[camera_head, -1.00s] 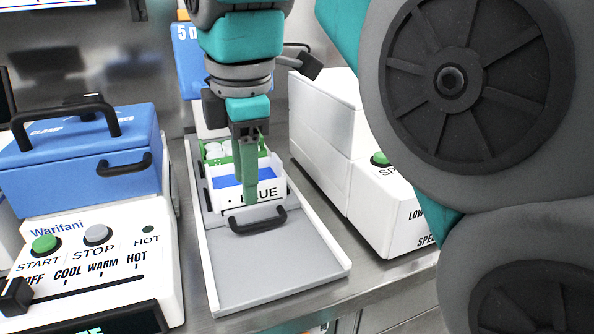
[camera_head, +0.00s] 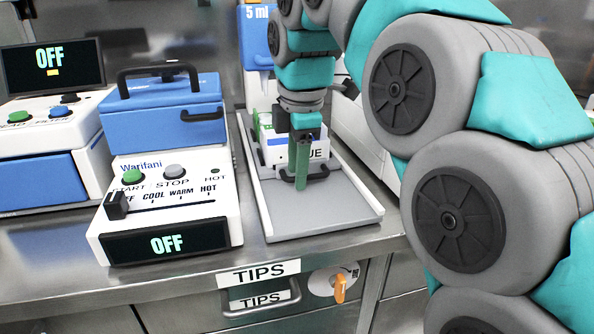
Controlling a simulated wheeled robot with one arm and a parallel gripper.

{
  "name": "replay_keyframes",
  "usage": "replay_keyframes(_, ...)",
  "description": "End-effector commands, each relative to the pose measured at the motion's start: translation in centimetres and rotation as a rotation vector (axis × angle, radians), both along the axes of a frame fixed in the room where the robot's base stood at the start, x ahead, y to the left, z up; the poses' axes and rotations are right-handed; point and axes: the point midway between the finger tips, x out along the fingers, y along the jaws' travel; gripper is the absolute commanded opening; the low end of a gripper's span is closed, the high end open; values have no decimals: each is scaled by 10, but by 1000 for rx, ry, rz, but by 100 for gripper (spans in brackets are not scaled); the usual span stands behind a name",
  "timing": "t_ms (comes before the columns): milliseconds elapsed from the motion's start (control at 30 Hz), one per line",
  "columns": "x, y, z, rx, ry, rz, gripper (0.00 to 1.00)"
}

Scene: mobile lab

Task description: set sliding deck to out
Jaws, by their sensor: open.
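The sliding deck (camera_head: 273,151) is a white carriage with a label that ends in "UE" and a black handle (camera_head: 319,173) at its front. It sits toward the back of a long grey track (camera_head: 318,209) with white side walls. The front part of the track is bare. My gripper (camera_head: 302,182) has green fingers and points down at the handle, in front of the deck. It is open. The fingers cover part of the label and handle. I cannot tell whether they straddle or touch the handle.
A blue-lidded Warifani device (camera_head: 165,200) reading OFF stands left of the track. A white machine (camera_head: 368,135) stands close on the right, partly behind my arm. Below the counter edge are a TIPS drawer (camera_head: 262,295) and an orange knob (camera_head: 340,289).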

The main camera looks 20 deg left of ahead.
Motion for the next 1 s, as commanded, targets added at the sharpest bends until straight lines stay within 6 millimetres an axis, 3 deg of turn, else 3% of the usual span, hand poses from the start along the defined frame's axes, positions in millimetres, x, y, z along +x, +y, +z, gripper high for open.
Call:
replay_keyframes(133,0,0,0,0,0,0,45)
replay_keyframes(533,0,0,0,-1,1,0,0)
replay_keyframes(1000,0,0,0,-1,1,0,0)
